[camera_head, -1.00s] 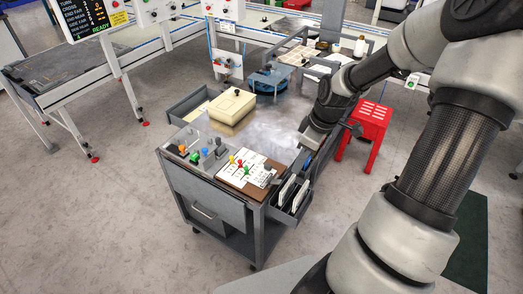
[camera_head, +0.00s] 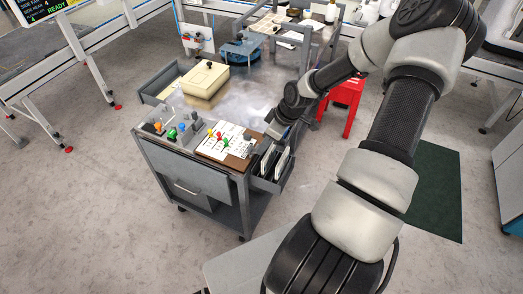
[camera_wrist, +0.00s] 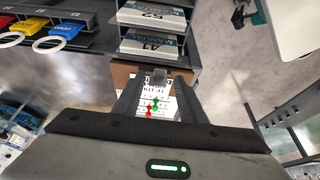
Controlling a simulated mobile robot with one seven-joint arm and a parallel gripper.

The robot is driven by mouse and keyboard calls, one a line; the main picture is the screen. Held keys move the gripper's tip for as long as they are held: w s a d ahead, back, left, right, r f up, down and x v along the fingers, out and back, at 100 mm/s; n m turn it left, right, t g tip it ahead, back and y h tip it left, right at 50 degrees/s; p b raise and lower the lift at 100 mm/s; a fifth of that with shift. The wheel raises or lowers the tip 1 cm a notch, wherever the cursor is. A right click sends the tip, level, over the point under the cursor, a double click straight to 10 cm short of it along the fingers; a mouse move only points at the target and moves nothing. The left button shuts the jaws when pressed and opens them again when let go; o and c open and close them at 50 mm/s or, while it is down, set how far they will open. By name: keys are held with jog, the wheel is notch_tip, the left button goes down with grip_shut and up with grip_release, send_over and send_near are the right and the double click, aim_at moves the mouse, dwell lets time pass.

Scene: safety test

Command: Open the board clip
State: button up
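The brown clipboard (camera_head: 238,162) lies on the cart top at its front right corner, with white paper and several coloured pins on it. The wrist view also shows its paper and red and green pins (camera_wrist: 152,106). The grey board clip (camera_wrist: 158,75) is at the board's edge, between my gripper's fingertips in the picture. My gripper (camera_wrist: 158,84) is open, with a dark finger on each side of the clip; I cannot tell whether either touches it. In the head view my gripper (camera_head: 273,130) is over the board's right end, and the clip is hard to make out there.
A side bin with white numbered cards (camera_head: 281,163) hangs beside the board. Coloured knobs (camera_head: 181,126) stand left of it. A cream box (camera_head: 205,79) sits farther back on the cart. A red stool (camera_head: 351,92) stands right of the cart. Yellow and blue tags (camera_wrist: 53,29) show in the wrist view.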

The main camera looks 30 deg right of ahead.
aim_at(255, 150)
jog(key=shift+x, duration=2.15)
jog(key=shift+c, duration=0.5)
grip_shut()
jog(key=shift+w+a+r+g+h+b, duration=0.15)
jog(key=shift+g+h+b, duration=0.05)
jog(key=shift+g+h, duration=0.2)
jog(key=shift+w+a+r+g+h+b, duration=0.15)
jog(key=shift+g+h, duration=0.15)
jog(key=shift+g, duration=0.2)
jog(key=shift+o, duration=0.5)
grip_release()
jog(key=shift+r, duration=0.1)
